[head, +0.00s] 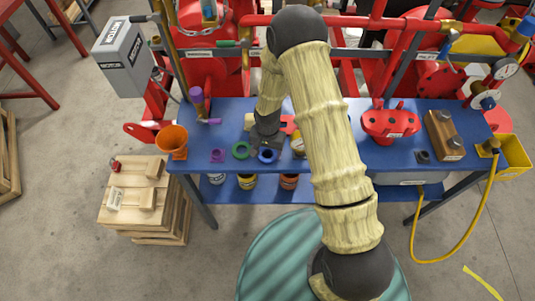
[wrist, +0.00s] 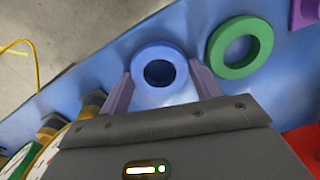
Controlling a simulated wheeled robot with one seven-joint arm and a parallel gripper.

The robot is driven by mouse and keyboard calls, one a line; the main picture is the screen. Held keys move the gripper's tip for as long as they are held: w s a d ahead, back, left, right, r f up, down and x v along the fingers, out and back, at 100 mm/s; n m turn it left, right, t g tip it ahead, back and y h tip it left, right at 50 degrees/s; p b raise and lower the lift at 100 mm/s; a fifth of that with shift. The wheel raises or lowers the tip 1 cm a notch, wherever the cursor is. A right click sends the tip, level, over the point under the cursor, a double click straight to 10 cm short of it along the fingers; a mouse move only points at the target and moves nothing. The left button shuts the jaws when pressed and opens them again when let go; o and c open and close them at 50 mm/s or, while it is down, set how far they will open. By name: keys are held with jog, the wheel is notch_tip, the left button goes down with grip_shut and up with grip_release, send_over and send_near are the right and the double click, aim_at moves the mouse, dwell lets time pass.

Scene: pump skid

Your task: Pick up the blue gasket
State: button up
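The blue gasket (wrist: 141,66) is a flat ring lying on the blue bench top, between my fingers in the wrist view. It also shows small in the head view (head: 267,160), near the bench's front edge. My gripper (wrist: 160,70) is open, with one grey-purple finger on each side of the ring. I cannot tell whether the fingers touch it. In the head view my gripper (head: 267,143) is just behind the gasket, partly hidden by my arm.
A green gasket (wrist: 217,46) lies close to the right finger in the wrist view. Jars or gauges (wrist: 50,130) crowd the wrist view's lower left. Red pipework (head: 378,60) rises behind.

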aim_at(267, 153)
jog(key=shift+c, duration=1.2)
notch_tip(267, 153, up, 10)
jog(key=b, duration=0.2)
